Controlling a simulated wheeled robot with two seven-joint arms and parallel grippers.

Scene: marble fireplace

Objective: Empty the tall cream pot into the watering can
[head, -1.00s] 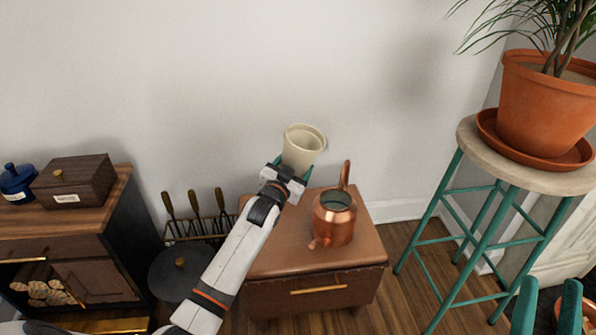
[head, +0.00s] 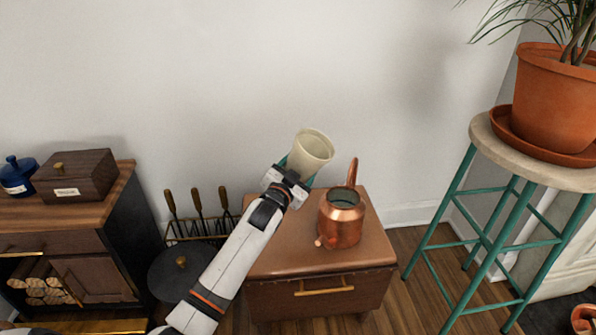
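The tall cream pot (head: 312,150) is held in my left gripper (head: 298,172), above the back of the brown leather-topped cabinet. It is tilted to the right, and I cannot see what is inside. The copper watering can (head: 340,221) stands upright on the cabinet, below and to the right of the pot, with its open top showing. Its copper handle rises at the back. The pot and the can are apart. My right gripper is out of view.
The brown cabinet (head: 280,262) has free top around the can. A teal-legged stool (head: 545,175) with a potted palm (head: 563,100) stands at right. At left are fire tools (head: 197,205) and a wooden cabinet (head: 35,217) bearing a box (head: 76,176) and blue jar (head: 18,177).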

